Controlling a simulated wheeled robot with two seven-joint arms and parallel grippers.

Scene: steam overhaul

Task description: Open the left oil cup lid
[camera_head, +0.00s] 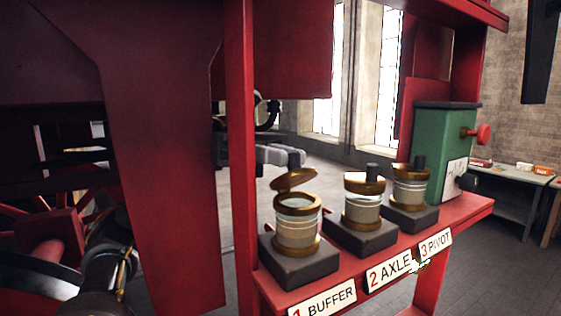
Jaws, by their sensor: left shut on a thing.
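Three oil cups with brass rims and lids stand on dark blocks along a red shelf. The left oil cup (297,226), above the "1 BUFFER" label, has its brass lid (294,180) raised and tilted over the rim, with a gap showing the cup's mouth. My left gripper (290,157) comes in from behind the red post and is shut on the dark knob of this lid. The middle cup (362,208) and the right cup (409,190) have their lids down. My right gripper is not in view.
A red post (241,130) stands in front of my left arm. A green box (445,150) with a red knob stands at the shelf's right end. The labelled red shelf (470,205) carries the cups. A workbench (515,180) stands at the far right.

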